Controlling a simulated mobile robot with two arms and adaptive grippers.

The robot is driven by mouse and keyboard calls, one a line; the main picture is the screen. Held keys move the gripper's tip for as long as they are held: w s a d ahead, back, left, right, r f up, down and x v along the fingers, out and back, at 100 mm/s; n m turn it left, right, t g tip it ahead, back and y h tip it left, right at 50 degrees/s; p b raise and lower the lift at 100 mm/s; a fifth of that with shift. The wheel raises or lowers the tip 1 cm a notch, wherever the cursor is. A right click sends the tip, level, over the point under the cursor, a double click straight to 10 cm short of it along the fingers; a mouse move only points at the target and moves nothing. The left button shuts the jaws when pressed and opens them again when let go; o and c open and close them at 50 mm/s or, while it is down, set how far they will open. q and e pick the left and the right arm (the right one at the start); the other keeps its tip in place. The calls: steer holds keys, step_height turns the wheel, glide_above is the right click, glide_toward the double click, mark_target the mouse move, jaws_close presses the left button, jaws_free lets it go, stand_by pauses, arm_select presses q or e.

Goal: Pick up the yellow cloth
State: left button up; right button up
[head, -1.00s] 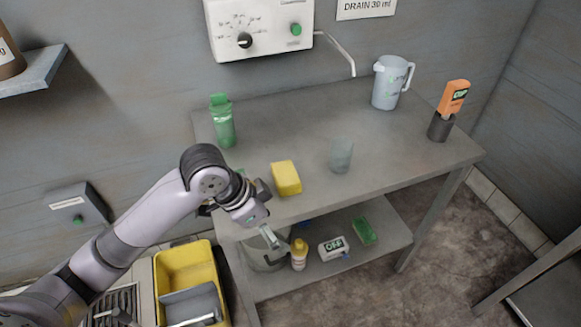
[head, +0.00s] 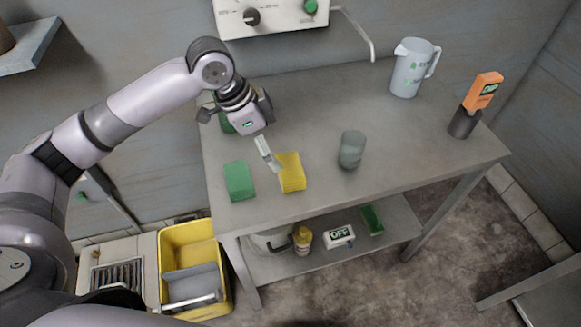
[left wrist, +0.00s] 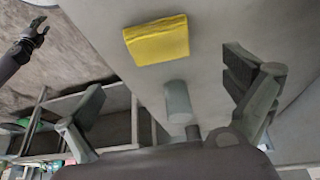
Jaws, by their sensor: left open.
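The yellow cloth (head: 291,172) is a folded block lying on the metal table, near its front edge. In the left wrist view the cloth (left wrist: 157,40) sits at the top centre, beyond the fingertips. My left gripper (head: 268,155) is above the table at the cloth's upper left, pointing down. One pale finger overlaps the cloth's left edge in the head view. In the wrist view the left gripper's fingers (left wrist: 165,85) are wide apart with nothing held. What looks like my right gripper (left wrist: 32,38) shows small at the wrist view's upper left; its opening is unclear.
A green cloth (head: 239,181) lies just left of the yellow one. A grey-green cup (head: 352,150) stands to the right. A jug (head: 413,68) and an orange device in a dark holder (head: 464,122) stand farther right. A green item is mostly hidden behind my gripper.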

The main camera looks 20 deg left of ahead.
mark_target(290, 166)
arm_select(q)
steer(key=x, duration=0.4)
steer(key=shift+w+d+f, duration=0.1)
steer(key=shift+f, duration=0.05)
steer(key=shift+p+x, duration=0.95)
steer(key=shift+x, duration=1.95)
steer(key=shift+d, duration=0.15)
steer(key=shift+c, duration=0.4)
steer(key=c, duration=0.9)
step_height(290, 166, up, 20)
steer(key=b, duration=0.2)
